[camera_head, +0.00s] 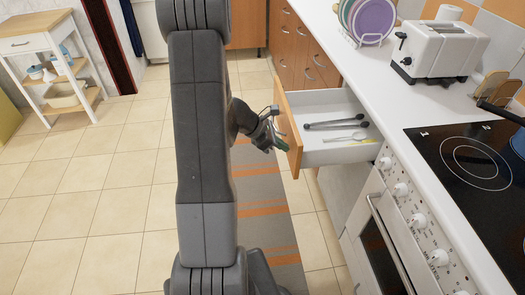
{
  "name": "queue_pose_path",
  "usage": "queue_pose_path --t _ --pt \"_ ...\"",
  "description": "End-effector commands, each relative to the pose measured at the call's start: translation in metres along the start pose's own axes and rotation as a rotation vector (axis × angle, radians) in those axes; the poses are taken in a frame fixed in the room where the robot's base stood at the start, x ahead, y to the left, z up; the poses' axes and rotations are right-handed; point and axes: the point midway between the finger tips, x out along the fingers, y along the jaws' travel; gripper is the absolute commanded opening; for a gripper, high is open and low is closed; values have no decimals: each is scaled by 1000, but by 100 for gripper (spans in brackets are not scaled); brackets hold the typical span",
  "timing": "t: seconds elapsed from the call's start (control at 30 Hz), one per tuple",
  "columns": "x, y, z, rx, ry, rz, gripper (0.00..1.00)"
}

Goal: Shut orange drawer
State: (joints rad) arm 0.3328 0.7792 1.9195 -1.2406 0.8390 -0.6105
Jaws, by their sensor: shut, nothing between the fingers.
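The orange drawer (289,134) is pulled out from under the white counter. Its orange front faces left, and its white inside shows. Dark tongs and a light spoon lie in it. My gripper (284,143) is shut and empty beside the outer side of the drawer front. It is very close to the front; I cannot tell whether it touches. My arm stands large in the middle of the view and hides part of the floor.
A stove (470,158) with an oven below stands right of the drawer. A toaster (438,50) and a dish rack with plates (372,20) stand on the counter. A striped rug (265,190) lies on the tiles. A small cart (58,62) stands far left; the left floor is clear.

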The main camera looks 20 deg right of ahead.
Motion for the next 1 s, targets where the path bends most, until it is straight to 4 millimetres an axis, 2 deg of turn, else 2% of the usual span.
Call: queue_pose_path --t 0.03,0.6,0.8,1.0 --pt "15 -1 10 9 -1 -4 0" --pt "125 -2 124 5 -1 -4 0" --pt "159 -1 160 4 -1 -3 0" --pt "184 -1 185 2 -1 -2 0"
